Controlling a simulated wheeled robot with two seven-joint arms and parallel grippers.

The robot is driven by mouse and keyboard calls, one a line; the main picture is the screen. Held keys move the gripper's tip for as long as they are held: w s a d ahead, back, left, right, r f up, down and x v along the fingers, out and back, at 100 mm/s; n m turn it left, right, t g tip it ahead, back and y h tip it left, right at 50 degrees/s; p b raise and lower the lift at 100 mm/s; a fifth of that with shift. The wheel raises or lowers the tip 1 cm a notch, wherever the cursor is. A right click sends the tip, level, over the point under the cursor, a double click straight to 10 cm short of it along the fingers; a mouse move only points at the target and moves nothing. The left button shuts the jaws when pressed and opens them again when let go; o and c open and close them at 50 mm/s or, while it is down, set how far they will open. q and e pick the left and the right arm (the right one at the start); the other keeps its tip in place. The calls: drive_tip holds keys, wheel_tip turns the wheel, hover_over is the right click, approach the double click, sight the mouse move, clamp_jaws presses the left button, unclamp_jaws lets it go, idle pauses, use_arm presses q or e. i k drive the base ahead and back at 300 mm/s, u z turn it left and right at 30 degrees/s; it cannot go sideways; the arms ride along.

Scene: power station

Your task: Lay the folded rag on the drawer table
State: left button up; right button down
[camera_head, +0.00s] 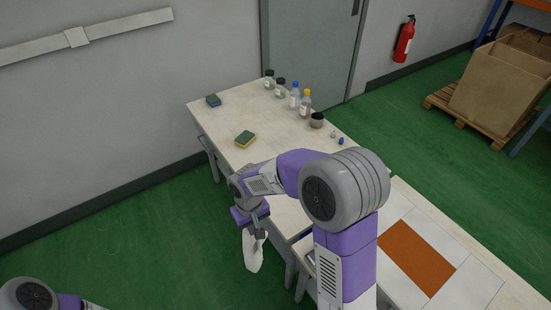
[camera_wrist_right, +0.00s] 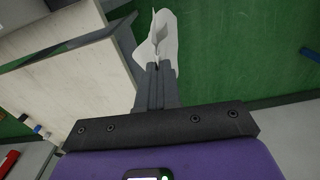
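A white rag (camera_head: 253,252) hangs from my right gripper (camera_head: 256,232), beside the left edge of the tables and over the green floor in the head view. In the right wrist view the rag (camera_wrist_right: 165,36) is pinched between the closed fingers (camera_wrist_right: 156,72) and sticks out past the tips. A pale wooden table (camera_head: 225,115) stands beyond the gripper. A second table (camera_head: 475,288) adjoins it at the right, partly hidden by my right arm. I cannot tell for certain which one is the drawer table. My left gripper is out of view; only part of that arm shows at the lower left.
The far table carries two sponges (camera_head: 245,138) (camera_head: 213,100), several bottles (camera_head: 295,95) and a dark cup (camera_head: 317,120). An orange panel (camera_head: 418,264) lies between white ones on the nearer table. Cardboard boxes (camera_head: 505,85) stand on a pallet. The floor at left is clear.

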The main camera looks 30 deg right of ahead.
sight(278, 129)
drive_tip(key=z, duration=0.25)
drive_tip(key=i, duration=1.1)
drive_tip(key=z, duration=0.4)
